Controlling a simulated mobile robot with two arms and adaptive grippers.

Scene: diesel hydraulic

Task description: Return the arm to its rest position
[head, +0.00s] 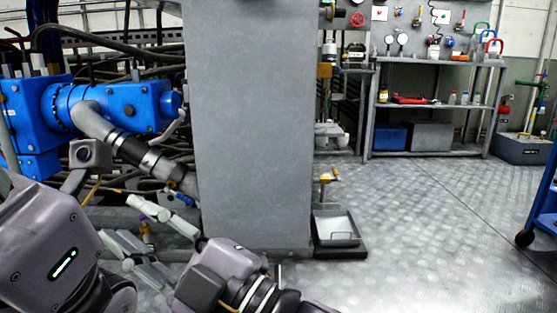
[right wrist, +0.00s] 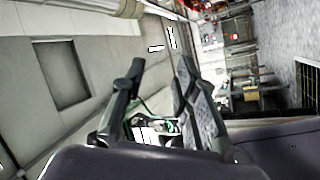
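My right gripper (right wrist: 158,78) shows in the right wrist view, with its two dark fingers spread apart. I see nothing held between the fingertips. In the head view, grey parts of my arms fill the lower left, and light grey finger-like parts (head: 152,240) sit between them, in front of the machine's hoses. These appear to belong to my right gripper, left of the tall grey column. I cannot make out the fingers of my left gripper.
A tall grey column (head: 252,120) stands close ahead. Blue hydraulic units (head: 110,105) and hoses are at left. A grey tray (head: 337,230) lies at the column's foot. A workbench (head: 430,155) stands behind, a blue cart (head: 545,200) at right. The metal floor between is clear.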

